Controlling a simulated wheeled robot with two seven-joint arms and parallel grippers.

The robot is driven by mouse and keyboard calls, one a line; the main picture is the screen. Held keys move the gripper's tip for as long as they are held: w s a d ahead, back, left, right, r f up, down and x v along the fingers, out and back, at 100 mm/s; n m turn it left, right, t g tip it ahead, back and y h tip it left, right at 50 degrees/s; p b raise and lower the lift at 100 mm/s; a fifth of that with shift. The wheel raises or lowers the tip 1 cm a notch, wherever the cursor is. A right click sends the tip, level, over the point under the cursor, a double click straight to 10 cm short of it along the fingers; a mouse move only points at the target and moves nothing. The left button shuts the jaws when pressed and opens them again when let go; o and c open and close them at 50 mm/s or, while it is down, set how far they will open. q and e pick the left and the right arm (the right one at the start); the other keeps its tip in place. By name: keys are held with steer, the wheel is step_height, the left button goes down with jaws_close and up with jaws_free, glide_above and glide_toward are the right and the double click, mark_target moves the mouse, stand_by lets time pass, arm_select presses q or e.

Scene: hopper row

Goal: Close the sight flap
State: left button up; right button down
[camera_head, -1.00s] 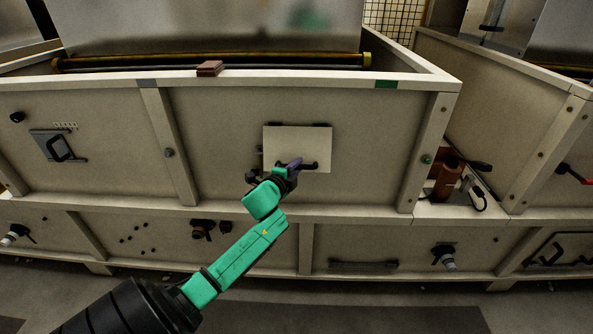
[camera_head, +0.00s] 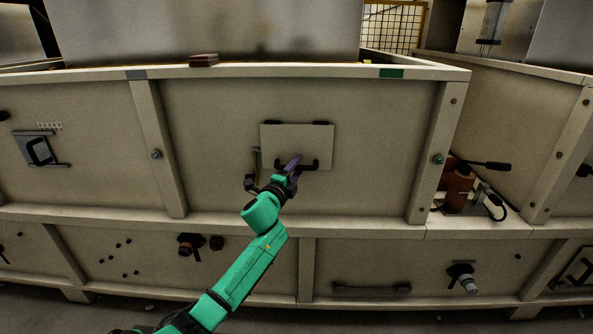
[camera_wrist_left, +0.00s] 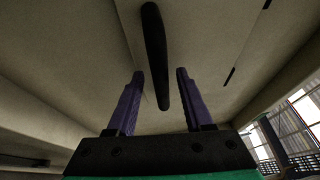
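The sight flap (camera_head: 297,140) is a pale square panel on the front of the middle hopper, with two dark hinges along its top edge. A dark bar handle (camera_head: 309,166) runs across its lower part. I cannot tell whether the flap lies flush. My left gripper (camera_head: 292,166) is at the handle, with a purple finger showing in front of it. In the left wrist view, the two purple fingers (camera_wrist_left: 155,100) stand apart, and the end of the dark handle (camera_wrist_left: 155,50) lies between them with gaps on both sides. My right gripper is not in view.
A narrow brownish strip (camera_head: 255,162) is beside the flap's left edge. A reddish-brown block (camera_head: 204,60) sits on the hopper's rim. A red-brown fitting with a black lever (camera_head: 459,188) stands at the right on the ledge. A lower row of panels carries valves and a handle (camera_head: 371,289).

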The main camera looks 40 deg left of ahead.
arm_select(q)
steer(key=v, duration=1.4)
steer(key=shift+s, duration=0.25)
steer(key=shift+f, duration=0.1)
